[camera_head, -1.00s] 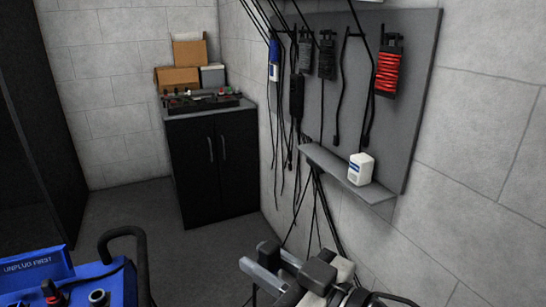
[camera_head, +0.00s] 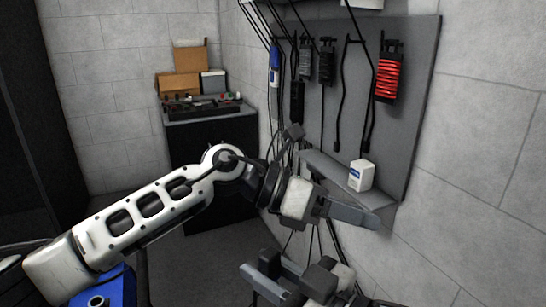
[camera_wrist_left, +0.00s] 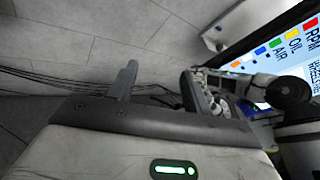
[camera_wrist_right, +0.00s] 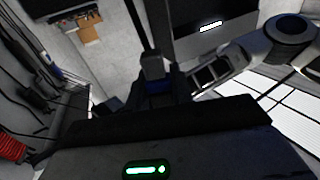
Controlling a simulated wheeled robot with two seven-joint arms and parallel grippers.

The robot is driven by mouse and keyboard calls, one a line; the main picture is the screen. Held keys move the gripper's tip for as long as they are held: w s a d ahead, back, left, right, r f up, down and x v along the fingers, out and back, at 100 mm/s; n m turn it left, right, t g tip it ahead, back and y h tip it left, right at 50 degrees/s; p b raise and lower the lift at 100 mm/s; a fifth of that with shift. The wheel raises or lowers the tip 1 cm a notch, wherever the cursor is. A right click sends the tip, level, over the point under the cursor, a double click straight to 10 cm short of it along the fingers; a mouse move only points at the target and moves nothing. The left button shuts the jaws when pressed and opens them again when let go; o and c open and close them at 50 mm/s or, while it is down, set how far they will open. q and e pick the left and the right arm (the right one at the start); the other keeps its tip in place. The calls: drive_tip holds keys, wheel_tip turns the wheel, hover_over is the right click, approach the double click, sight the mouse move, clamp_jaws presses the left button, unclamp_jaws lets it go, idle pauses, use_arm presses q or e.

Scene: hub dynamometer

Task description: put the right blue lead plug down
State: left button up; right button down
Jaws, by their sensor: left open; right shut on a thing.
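The right blue lead plug (camera_wrist_right: 155,70), dark grey with a blue band (camera_wrist_right: 158,87) at its base, stands between the fingers of my right gripper (camera_wrist_right: 157,93) in the right wrist view. My right gripper is shut on it. In the head view my right gripper (camera_head: 262,270) is at the bottom middle, and I cannot clearly make out the plug there. My left gripper (camera_head: 336,177) is open and empty in front of the grey wall board. Its two spread fingers also show in the left wrist view (camera_wrist_left: 158,88).
The wall board (camera_head: 405,130) carries hanging cables, a red coil (camera_head: 388,77) and a shelf (camera_head: 325,166) with a white box (camera_head: 361,175). A black cabinet (camera_head: 190,140) stands behind my left arm. A blue unit (camera_head: 117,285) is partly hidden at bottom left.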

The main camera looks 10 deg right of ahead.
use_arm(q)
drive_tip(key=s+a+r+m+t+y, duration=0.1)
drive_tip(key=s+a+r+m+y, duration=0.2)
drive_tip(key=a+r+m+y, duration=0.35)
wheel_tip(320, 180, up, 4)
drive_tip(key=m+t+y, duration=0.3)
drive_tip(key=m+y, duration=0.3)
drive_tip(key=y, duration=0.1)
hover_over(273, 252)
drive_tip(key=shift+n, duration=0.25)
wheel_tip(273, 252, down, 11)
drive_tip(key=shift+f, duration=0.2)
clamp_jaws()
use_arm(e)
drive_tip(key=c, duration=1.1)
unclamp_jaws()
drive_tip(key=shift+c, duration=0.2)
